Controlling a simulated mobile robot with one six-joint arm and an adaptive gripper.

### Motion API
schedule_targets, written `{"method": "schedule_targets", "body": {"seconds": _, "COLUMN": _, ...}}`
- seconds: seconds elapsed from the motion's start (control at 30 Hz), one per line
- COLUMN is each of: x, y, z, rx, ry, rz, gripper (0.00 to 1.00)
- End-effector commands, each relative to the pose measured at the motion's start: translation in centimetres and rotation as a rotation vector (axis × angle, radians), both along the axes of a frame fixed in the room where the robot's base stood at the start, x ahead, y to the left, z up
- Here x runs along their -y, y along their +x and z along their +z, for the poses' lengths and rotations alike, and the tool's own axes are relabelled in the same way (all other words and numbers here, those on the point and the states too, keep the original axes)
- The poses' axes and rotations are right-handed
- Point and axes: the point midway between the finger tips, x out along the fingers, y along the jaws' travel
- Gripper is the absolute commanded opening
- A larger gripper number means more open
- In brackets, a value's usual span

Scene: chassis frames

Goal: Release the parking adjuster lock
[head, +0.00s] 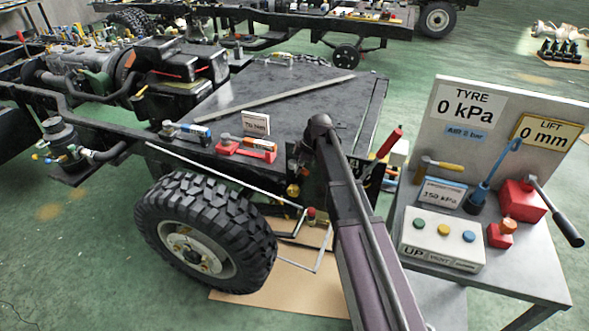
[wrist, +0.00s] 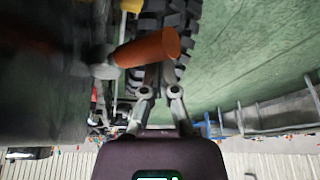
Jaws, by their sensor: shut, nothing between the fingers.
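No part is labelled as the parking adjuster lock. In the wrist view an orange-red cylindrical knob (wrist: 148,48) on a grey stem sticks out from a dark, blurred part at left. My gripper (wrist: 158,78) points up toward it with its fingers together and nothing between them. The fingertips are partly hidden beside the knob, and I cannot tell whether they touch it. In the head view a small red knob (head: 311,213) stands beside the tyre, and a red-gripped lever (head: 390,143) stands behind my arm. I cannot tell whether either is the same knob. My gripper is hidden there.
A large black tyre (head: 205,232) stands beside the chassis, with thin pale rods near it. A cart (head: 530,262) at right carries a gauge board (head: 505,128), a button box (head: 442,238) and a red jack (head: 522,200). Open green floor (head: 75,240) lies at left.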

Motion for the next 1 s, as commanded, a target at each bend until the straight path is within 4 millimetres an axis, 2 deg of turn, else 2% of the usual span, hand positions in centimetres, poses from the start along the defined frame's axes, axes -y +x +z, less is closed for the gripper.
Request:
{"method": "schedule_targets", "body": {"seconds": 0.73, "x": 0.43, "y": 0.20, "z": -0.02, "rx": 0.001, "ry": -0.003, "rz": 0.002, "gripper": 0.00}}
{"method": "schedule_targets", "body": {"seconds": 1.0, "x": -0.21, "y": -0.18, "z": 0.20, "rx": 0.002, "ry": -0.002, "rz": 0.002, "gripper": 0.00}}
